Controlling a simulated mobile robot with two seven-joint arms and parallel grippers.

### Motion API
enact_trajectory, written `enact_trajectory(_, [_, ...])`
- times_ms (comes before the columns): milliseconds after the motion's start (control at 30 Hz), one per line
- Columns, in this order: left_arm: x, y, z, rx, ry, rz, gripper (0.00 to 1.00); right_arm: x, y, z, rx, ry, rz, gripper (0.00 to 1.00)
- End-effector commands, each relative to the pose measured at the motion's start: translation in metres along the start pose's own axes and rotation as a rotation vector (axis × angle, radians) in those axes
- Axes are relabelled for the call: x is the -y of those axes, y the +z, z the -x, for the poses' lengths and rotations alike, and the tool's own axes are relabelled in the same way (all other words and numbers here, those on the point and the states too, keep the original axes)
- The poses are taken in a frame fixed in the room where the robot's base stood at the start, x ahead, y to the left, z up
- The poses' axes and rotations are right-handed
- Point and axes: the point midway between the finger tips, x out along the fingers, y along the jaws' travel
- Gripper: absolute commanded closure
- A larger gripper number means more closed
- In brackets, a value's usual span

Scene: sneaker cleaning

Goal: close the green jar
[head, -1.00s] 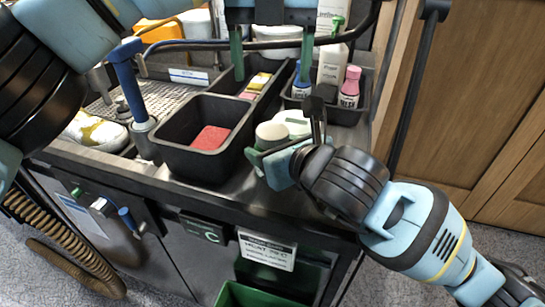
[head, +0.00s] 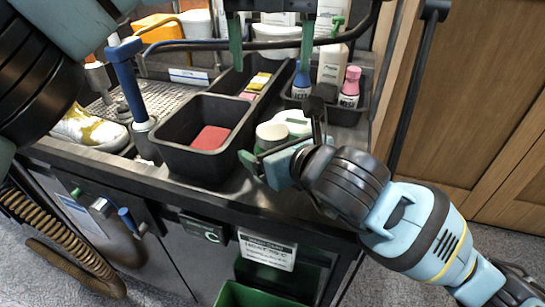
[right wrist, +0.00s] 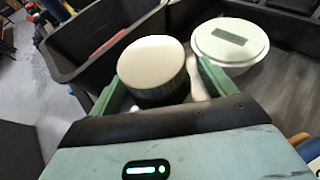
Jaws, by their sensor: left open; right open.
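The green jar (head: 272,133) stands upright on the counter, right of the black bin. A pale round lid sits on top; I cannot tell whether it is tight. In the right wrist view the jar (right wrist: 152,72) is between my right gripper's fingers, with dark sides under the pale top. My right gripper (right wrist: 158,85) is open around it, also seen in the head view (head: 268,150). My left gripper (head: 271,45) is open and empty, above the back.
A black bin (head: 172,146) holds a red sponge (head: 210,138). A black caddy (head: 345,115) at right holds a blue bottle and a pink-capped bottle (head: 350,88). A sneaker (head: 90,128) lies at left. The counter's front edge is close to my right gripper.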

Motion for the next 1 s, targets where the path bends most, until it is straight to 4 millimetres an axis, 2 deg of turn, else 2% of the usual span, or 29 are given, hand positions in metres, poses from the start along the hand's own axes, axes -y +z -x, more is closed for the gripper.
enact_trajectory(167, [0.0,0.0,-0.001,-0.001,0.0,0.0,0.26,0.0,0.0,0.015,0.001,0.001,0.0,0.17])
enact_trajectory(533, [0.0,0.0,-0.002,-0.001,0.0,0.0,0.26,0.0,0.0,0.067,0.002,0.0,0.0,0.17])
enact_trajectory(700, [0.0,0.0,-0.002,-0.001,0.0,0.0,0.26,0.0,0.0,0.076,0.0,0.001,0.0,0.17])
enact_trajectory(1000, [0.0,0.0,-0.002,-0.001,0.0,0.0,0.26,0.0,0.0,0.077,-0.001,0.0,0.0,0.17])
